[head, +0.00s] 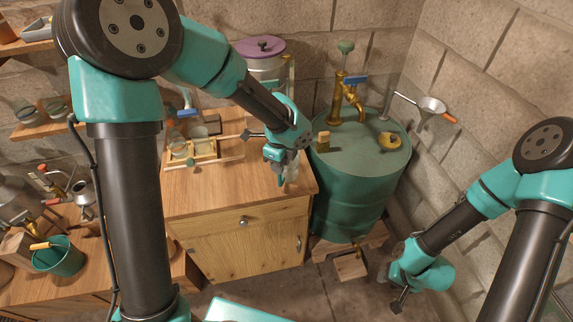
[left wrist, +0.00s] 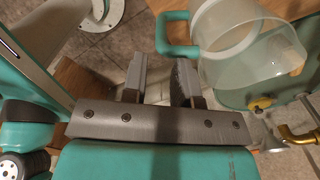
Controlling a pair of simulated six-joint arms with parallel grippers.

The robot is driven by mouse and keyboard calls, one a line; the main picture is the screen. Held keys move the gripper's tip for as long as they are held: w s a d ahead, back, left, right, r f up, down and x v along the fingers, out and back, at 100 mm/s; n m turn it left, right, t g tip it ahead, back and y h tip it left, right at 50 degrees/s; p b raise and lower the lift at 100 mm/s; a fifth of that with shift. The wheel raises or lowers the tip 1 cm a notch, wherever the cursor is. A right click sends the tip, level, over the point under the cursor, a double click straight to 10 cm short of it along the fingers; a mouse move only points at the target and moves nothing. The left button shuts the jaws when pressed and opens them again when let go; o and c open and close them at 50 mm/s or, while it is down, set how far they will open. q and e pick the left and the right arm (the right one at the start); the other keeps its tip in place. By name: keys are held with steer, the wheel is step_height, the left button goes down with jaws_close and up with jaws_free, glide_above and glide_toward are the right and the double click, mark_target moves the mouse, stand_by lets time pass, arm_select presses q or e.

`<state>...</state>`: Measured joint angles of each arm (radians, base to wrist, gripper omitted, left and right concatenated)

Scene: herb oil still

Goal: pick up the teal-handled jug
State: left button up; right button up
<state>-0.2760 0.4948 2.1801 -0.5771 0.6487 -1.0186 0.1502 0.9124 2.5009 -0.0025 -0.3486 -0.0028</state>
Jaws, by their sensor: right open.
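The teal-handled jug (left wrist: 238,35) is a whitish, see-through vessel at the top right of the left wrist view. Its squared teal handle (left wrist: 162,35) points left, just beyond the fingertips. My left gripper (left wrist: 161,62) is open, with a clear gap between its grey fingers and nothing in it. In the head view my left gripper (head: 287,172) is over the right edge of the wooden cabinet, beside the drum. I cannot make out the jug clearly there. My right gripper (head: 398,292) is open and empty, low in front of the drum, far from the jug.
A green drum (head: 350,195) with a brass tap (head: 352,92) stands right of the cabinet (head: 240,185). A wooden rack (head: 200,152) and a purple-lidded pot (head: 262,48) are behind. A teal bucket (head: 58,254) is at left.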

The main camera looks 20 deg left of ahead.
arm_select(q)
steer(key=shift+f, duration=0.15)
steer(key=shift+w+a+f, duration=0.1)
steer(key=shift+f, duration=1.15)
steer(key=shift+a+f, duration=0.1)
steer(key=shift+f, duration=1.15)
steer(key=shift+c, duration=0.2)
jaws_close()
